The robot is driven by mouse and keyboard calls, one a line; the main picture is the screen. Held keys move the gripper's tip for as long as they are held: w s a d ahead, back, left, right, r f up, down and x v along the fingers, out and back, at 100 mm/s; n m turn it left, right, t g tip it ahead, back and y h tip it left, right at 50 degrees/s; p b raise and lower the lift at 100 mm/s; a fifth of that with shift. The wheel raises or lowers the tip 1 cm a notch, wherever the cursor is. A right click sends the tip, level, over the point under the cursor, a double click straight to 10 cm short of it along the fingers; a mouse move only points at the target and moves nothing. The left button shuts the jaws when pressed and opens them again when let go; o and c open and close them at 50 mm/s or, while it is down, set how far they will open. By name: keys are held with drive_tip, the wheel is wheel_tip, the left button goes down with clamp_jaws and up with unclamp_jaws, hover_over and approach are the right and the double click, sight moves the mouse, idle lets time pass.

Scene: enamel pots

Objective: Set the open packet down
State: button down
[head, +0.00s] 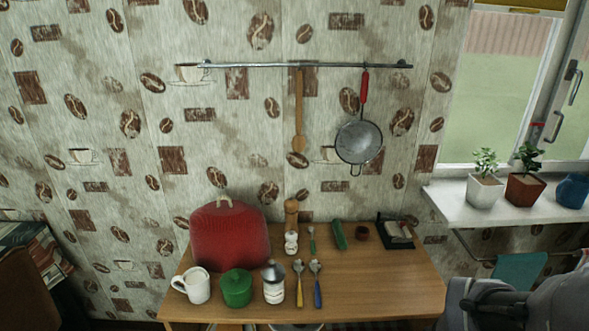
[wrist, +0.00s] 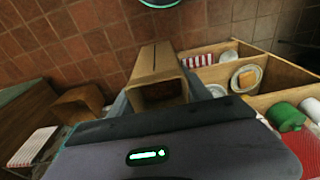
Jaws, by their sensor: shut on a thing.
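The open packet (wrist: 157,62) is a brown, box-like carton in the wrist view, with a dark line along its upper face. Its open end faces the camera and its inside looks empty. My gripper (wrist: 158,97) is shut on the packet, with a grey finger on each side of it. The packet is held up, with a brown tiled floor behind it in the picture. I cannot make out the packet in the head view, where my grey arm fills the lower right corner.
The wooden table (head: 375,290) holds a red cosy (head: 230,238), white mug (head: 193,285), green pot (head: 237,289), shaker (head: 273,284), two spoons and small items. Its front right is clear. Open shelves (wrist: 262,100) with dishes show in the wrist view. A sill (head: 450,193) holds plants.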

drive_tip(key=w+a+f, duration=0.6)
drive_tip(key=w+a, duration=0.3)
drive_tip(key=w, duration=0.3)
